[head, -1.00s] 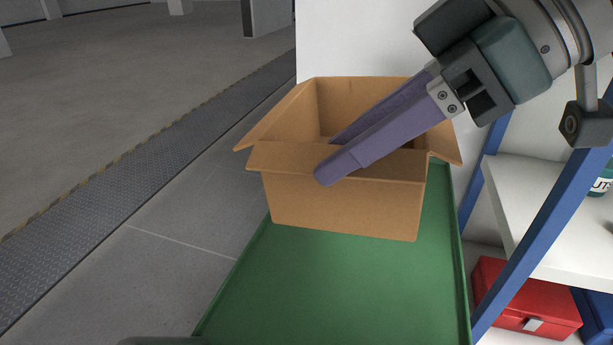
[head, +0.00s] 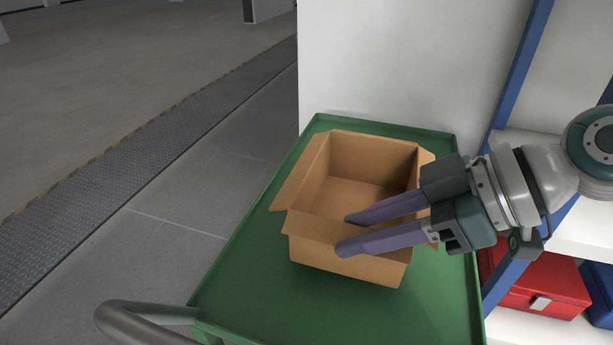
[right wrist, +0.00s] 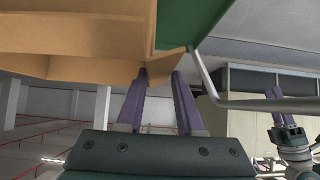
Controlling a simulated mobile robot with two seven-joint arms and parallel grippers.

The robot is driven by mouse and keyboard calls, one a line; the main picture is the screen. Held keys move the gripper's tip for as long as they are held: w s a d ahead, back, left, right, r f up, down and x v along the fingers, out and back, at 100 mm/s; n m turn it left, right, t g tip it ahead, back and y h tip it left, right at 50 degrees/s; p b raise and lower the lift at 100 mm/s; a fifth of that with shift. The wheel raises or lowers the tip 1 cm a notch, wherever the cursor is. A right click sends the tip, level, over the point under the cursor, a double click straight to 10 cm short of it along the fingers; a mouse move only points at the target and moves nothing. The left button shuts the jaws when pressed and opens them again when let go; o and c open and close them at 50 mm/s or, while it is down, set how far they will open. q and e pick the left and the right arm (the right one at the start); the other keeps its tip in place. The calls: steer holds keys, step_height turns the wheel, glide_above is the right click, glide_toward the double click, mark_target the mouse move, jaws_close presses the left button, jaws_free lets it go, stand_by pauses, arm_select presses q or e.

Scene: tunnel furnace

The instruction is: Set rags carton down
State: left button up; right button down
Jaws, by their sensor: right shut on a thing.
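The brown open-topped carton (head: 345,266) is at the green cart top (head: 240,295), its flaps spread and its visible inside bare. My right gripper (head: 343,234) comes in from the right and is shut on the carton's near wall, one finger inside and one outside. The carton looks level and low over the green surface; I cannot tell whether its base fully touches. In the right wrist view the carton (right wrist: 75,40) fills the upper left.
The green top is clear in front of the carton, with a raised rim. A grey cart handle (head: 145,318) is at lower left. A white wall (head: 400,70) stands behind. Blue-framed shelving (head: 520,70) with a red box (head: 540,285) stands close on the right.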

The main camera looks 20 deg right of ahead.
steer(key=shift+f+b, duration=0.5)
steer(key=shift+f, duration=1.45)
steer(key=c, duration=0.5)
jaws_free()
steer(key=shift+c, duration=0.2)
steer(key=p+v, duration=0.1)
steer(key=v, duration=1.1)
